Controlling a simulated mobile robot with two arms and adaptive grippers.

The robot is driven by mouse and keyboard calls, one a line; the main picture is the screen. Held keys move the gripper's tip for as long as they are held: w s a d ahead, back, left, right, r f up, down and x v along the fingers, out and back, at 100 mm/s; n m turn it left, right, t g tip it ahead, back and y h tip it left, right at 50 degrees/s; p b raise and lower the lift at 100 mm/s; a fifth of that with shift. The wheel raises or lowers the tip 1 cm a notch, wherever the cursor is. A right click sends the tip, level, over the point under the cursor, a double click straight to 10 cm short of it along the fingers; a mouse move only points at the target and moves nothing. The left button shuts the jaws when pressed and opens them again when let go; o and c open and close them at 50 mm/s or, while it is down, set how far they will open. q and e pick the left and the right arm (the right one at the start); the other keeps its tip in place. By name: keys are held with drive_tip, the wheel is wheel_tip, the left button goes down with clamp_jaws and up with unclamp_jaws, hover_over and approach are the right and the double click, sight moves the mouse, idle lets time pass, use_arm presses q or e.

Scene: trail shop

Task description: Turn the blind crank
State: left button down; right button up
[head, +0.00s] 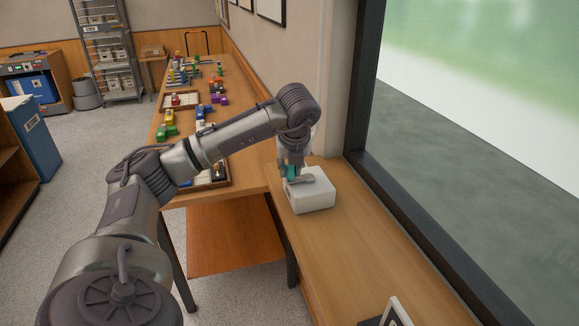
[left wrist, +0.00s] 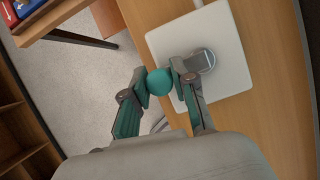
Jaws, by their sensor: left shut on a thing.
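The blind crank is a white box (head: 318,199) on the wooden counter under the window, with a grey metal arm and a round teal knob (left wrist: 159,82). In the left wrist view the box (left wrist: 228,90) has a round metal hub (left wrist: 201,60) on its top. My left gripper (head: 290,172) comes down from above at the box's left side. In the left wrist view its fingers (left wrist: 159,83) are closed around the teal knob, one on each side. In the head view the fingers partly hide the knob. My right gripper is in neither view.
The wooden counter (head: 348,262) is bare in front of the box. A small white-framed stand (head: 398,312) is at its near end. A long table (head: 239,128) with colourful items and trays adjoins it at the back left. The dark window frame (head: 405,212) borders the right.

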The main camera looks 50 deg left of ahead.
use_arm(q)
drive_tip(key=n, duration=0.1)
drive_tip(key=d+n+g, duration=0.1)
drive_tip(key=n, duration=0.1)
drive_tip(key=shift+s+d+r+y, duration=0.1)
drive_tip(key=shift+s+d+y, duration=0.05)
drive_tip(key=shift+y, duration=0.15)
drive_tip(key=shift+d+r+n+g+p, duration=0.1)
drive_tip(key=shift+d+n+g+p, duration=0.3)
drive_tip(key=shift+n+p, duration=0.4)
drive_tip(key=d+n+g+p, duration=0.1)
drive_tip(key=n+p, duration=0.1)
drive_tip(key=d+n+g+p, duration=0.1)
drive_tip(key=n+p, duration=0.2)
drive_tip(key=d+n+p, duration=0.1)
drive_tip(key=n+p, duration=0.1)
drive_tip(key=p, duration=0.1)
drive_tip(key=shift+w+r+g, duration=0.1)
drive_tip(key=shift+w+g, duration=0.3)
drive_tip(key=n+p, duration=0.1)
drive_tip(key=n, duration=0.1)
drive_tip(key=w+d+n+g+h+p, duration=0.1)
drive_tip(key=n, duration=0.1)
drive_tip(key=shift+w+d+f+n+h+p, duration=0.2)
drive_tip(key=shift+w+d+n+h+p, duration=0.1)
drive_tip(key=shift+n, duration=0.5)
drive_tip(key=shift+w+d+n+g+h, duration=0.15)
drive_tip(key=shift+w+n+g+h, duration=0.3)
drive_tip(key=shift+n, duration=0.85)
drive_tip(key=shift+w, duration=0.1)
